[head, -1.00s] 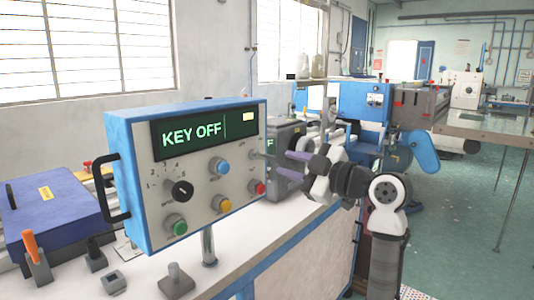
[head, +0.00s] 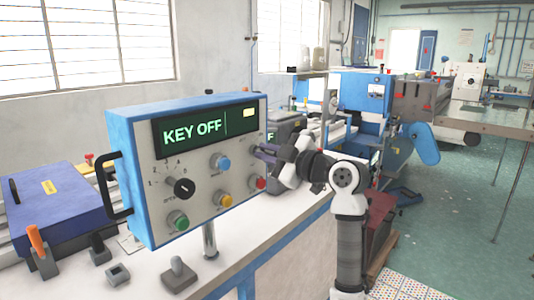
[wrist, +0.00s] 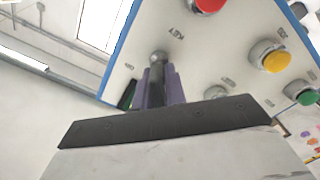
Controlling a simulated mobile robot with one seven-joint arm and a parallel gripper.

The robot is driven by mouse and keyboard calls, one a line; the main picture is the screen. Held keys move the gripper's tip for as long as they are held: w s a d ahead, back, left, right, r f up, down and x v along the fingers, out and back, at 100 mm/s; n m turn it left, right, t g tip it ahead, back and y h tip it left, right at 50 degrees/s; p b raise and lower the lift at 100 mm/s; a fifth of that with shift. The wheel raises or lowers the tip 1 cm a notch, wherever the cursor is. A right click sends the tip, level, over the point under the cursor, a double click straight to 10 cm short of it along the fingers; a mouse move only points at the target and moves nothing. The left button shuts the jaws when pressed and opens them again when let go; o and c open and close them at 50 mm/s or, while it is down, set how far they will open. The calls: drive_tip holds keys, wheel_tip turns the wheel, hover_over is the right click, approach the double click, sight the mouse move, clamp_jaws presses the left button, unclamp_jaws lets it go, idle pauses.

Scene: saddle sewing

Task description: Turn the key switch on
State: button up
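The blue-framed control panel (head: 215,160) stands on a post, and its display (head: 205,130) reads "KEY OFF". In the wrist view the metal key switch (wrist: 158,57) sits on the grey panel face beside the label "KEY". My gripper (head: 264,153) is at the panel's right edge in the head view, where it hides the key switch. In the wrist view the purple fingers of my gripper (wrist: 157,85) point at the switch, close to it, with a dark bar between them. I cannot tell whether they touch or grip the key.
Open floor (head: 450,230) is at right.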

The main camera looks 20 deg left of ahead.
clamp_jaws()
drive_tip(key=m+p, duration=0.1)
drive_tip(key=m, duration=0.3)
drive_tip(key=shift+w+r+m, duration=0.1)
drive_tip(key=shift+r+m, duration=0.05)
drive_tip(key=shift+m, duration=0.25)
drive_tip(key=m+p, duration=0.2)
drive_tip(key=m, duration=0.2)
drive_tip(key=shift+w+d+r+m, duration=0.1)
drive_tip(key=shift+m, duration=0.2)
drive_tip(key=m+p, duration=0.2)
drive_tip(key=m, duration=0.2)
drive_tip(key=shift+w+m+p, duration=0.1)
drive_tip(key=shift+m+p, duration=0.2)
drive_tip(key=shift+p, duration=0.1)
drive_tip(key=shift+w+d+m+p, duration=0.1)
drive_tip(key=shift+m+p, duration=1.1)
drive_tip(key=shift+m, duration=0.8)
drive_tip(key=shift+f, duration=0.2)
drive_tip(key=o, duration=0.6)
unclamp_jaws()
